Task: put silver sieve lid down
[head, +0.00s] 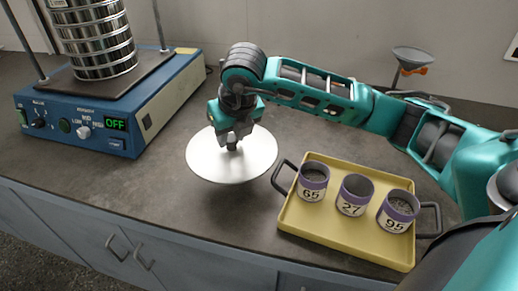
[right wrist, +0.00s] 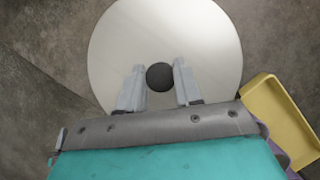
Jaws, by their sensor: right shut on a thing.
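The silver sieve lid (head: 208,160) is a flat round disc with a dark knob at its centre. My right gripper (head: 232,143) points down at the lid's middle and is shut on the knob. In the right wrist view, the fingers (right wrist: 158,86) stand on either side of the dark knob, with the lid (right wrist: 165,35) spread out beneath them. The lid looks level over the grey counter, left of the yellow tray. Whether its underside touches the counter is hard to tell. My left gripper is not in view.
The blue sieve shaker (head: 130,130) with a stack of sieves (head: 95,40) stands at the left, its display reading OFF. A yellow tray (head: 340,240) with dark handles holds three numbered cups. A funnel on a stand (head: 412,58) is at the back right. Counter (head: 150,195) around the lid is bare.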

